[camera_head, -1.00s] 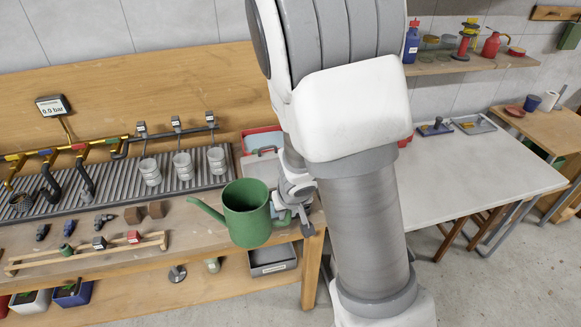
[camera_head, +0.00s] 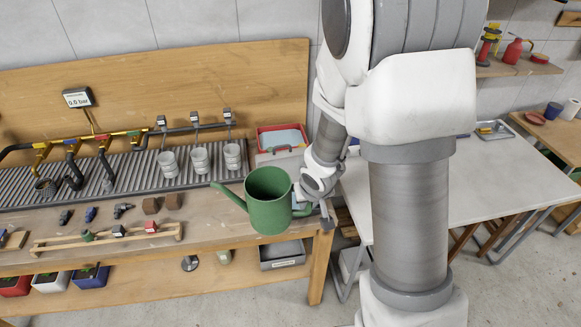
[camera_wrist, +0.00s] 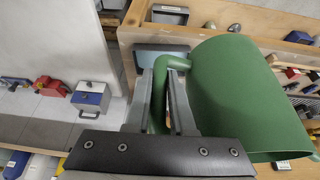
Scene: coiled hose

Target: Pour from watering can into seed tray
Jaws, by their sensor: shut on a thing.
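The green watering can (camera_head: 268,203) is held upright, in front of the bench's right part in the head view, its spout pointing left. It fills much of the wrist view (camera_wrist: 232,95). My gripper (camera_wrist: 170,75) is shut on the can's green handle; in the head view my gripper (camera_head: 304,200) is at the can's right side, partly hidden. I cannot identify a seed tray for certain. A blue bin (camera_head: 90,280) with dark contents and bits of green sits low under the bench at left, with a red bin (camera_head: 15,287) and a white bin beside it.
The wooden bench (camera_head: 215,232) carries a ribbed drain rack, three pale cups (camera_head: 200,162), pipes and fittings. A red-edged case (camera_head: 282,140) lies behind the can. A grey bin (camera_head: 283,262) sits below. A white table (camera_head: 450,190) at right is mostly clear.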

